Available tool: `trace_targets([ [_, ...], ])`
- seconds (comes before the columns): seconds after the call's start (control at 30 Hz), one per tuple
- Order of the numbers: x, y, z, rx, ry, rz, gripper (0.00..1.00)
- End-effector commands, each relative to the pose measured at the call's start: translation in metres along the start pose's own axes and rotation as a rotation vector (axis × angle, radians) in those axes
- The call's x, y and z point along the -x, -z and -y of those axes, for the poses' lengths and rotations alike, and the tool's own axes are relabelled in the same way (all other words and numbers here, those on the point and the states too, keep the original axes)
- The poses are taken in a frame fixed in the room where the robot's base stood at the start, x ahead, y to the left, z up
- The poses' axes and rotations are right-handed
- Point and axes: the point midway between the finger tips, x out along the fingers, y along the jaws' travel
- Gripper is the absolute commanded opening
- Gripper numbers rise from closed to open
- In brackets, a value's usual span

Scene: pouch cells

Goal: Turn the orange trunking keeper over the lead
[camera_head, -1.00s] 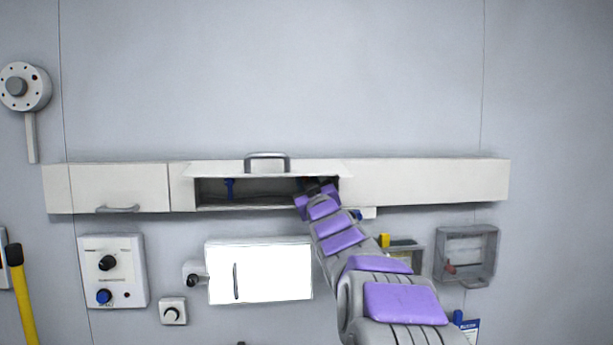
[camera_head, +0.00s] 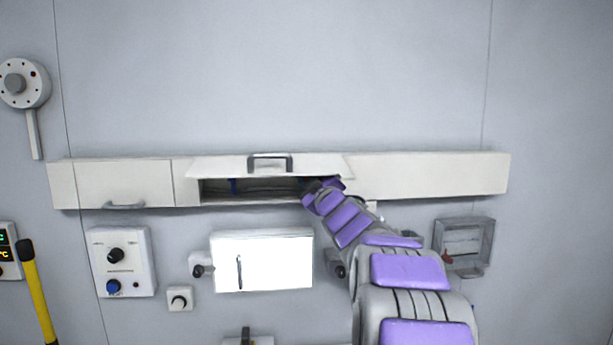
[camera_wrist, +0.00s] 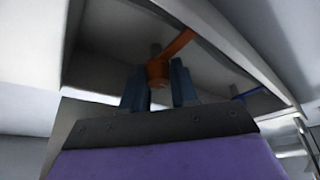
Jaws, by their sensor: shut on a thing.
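The orange trunking keeper (camera_wrist: 158,70) shows in the wrist view, with a round hub and an arm reaching up and to the right inside the trunking. My gripper (camera_wrist: 158,88) has its two blue-grey fingers on either side of the hub and is shut on it. In the head view my gripper (camera_head: 325,186) reaches into the right end of the open trunking section (camera_head: 193,192), and the keeper is hidden there. Thin dark lines run along inside the opening; I cannot tell which is the lead.
A raised flap with a handle (camera_head: 270,160) hangs over the opening. A blue piece (camera_head: 234,186) sits inside at the left. Below are a white cabinet (camera_head: 275,262), a control panel (camera_head: 122,262) and a clear box (camera_head: 464,244). The wall above is bare.

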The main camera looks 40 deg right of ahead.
Motion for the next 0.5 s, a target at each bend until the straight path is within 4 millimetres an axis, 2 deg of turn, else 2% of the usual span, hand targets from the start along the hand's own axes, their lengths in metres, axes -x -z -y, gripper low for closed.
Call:
trace_targets([
  [0.03,0.0005,-0.0083,0.005,-0.001,0.009,0.016,0.0],
  [0.2,0.0006,-0.0098,0.0056,-0.002,0.01,0.018,0.0],
  [0.23,0.0006,-0.01,0.0057,-0.002,0.01,0.018,0.31],
  [0.43,0.0003,-0.008,0.0041,-0.003,0.007,0.014,0.5],
  [0.5,0.0003,-0.0067,0.0037,-0.003,0.006,0.012,0.51],
])
